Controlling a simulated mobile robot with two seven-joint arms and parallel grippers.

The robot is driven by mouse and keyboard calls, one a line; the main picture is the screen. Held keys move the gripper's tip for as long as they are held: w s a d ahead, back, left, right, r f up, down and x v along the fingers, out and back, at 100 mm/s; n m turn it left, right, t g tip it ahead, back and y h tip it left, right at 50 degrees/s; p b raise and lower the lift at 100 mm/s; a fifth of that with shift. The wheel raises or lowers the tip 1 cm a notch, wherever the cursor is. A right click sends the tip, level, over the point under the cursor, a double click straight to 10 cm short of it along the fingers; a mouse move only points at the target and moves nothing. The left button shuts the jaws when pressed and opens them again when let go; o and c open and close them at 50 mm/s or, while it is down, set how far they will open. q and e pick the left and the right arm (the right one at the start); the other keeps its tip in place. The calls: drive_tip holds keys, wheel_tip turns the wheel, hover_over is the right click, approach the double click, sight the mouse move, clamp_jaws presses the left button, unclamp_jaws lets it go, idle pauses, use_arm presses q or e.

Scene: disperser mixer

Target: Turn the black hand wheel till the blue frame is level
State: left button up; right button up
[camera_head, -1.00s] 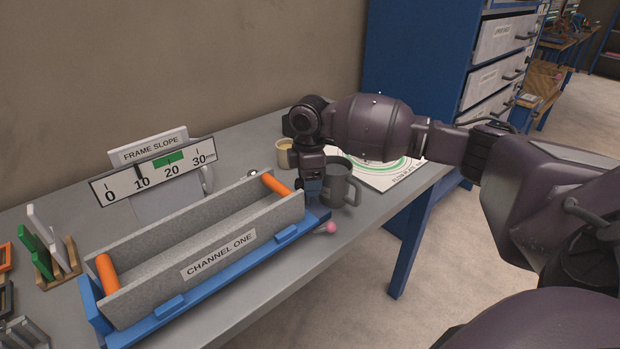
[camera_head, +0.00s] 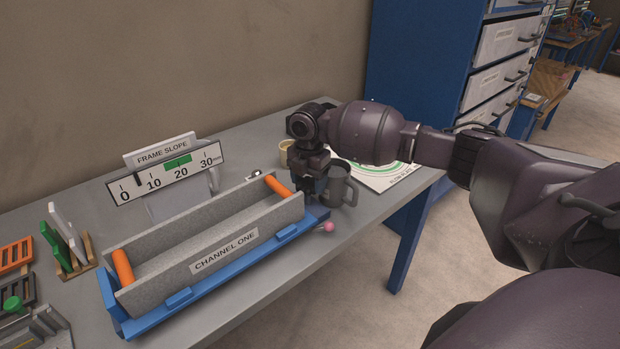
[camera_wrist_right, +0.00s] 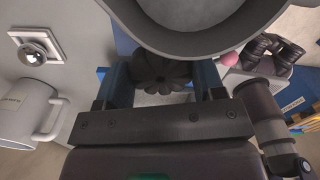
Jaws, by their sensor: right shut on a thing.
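The blue frame (camera_head: 182,299) lies along the table and carries the grey channel marked CHANNEL ONE (camera_head: 225,252). My right gripper (camera_head: 309,190) is at the frame's right end, beside a grey mug. In the right wrist view, the black lobed hand wheel (camera_wrist_right: 160,72) sits between its blue fingers, which are shut on it; the head view hides the wheel. The FRAME SLOPE gauge (camera_head: 165,174) stands behind the channel. Its dark pointer (camera_head: 138,177) is between 0 and 10, left of the green band (camera_head: 178,162). My left gripper is out of view.
The grey mug (camera_head: 340,187) is close against the right gripper's side, and its rim fills the top of the wrist view. A cream cup (camera_head: 284,153) stands behind. A pink ball (camera_head: 328,226) sticks out at the frame's front right. Racks (camera_head: 72,258) stand at left.

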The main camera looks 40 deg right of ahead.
drive_tip(key=shift+n, duration=0.3)
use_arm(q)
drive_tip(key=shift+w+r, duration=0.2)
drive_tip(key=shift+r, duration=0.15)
use_arm(e)
drive_tip(key=shift+n, duration=0.3)
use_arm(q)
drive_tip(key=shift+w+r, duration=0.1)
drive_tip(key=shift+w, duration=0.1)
use_arm(e)
drive_tip(key=o, duration=0.9)
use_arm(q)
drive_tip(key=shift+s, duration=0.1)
use_arm(e)
drive_tip(key=shift+r, duration=0.1)
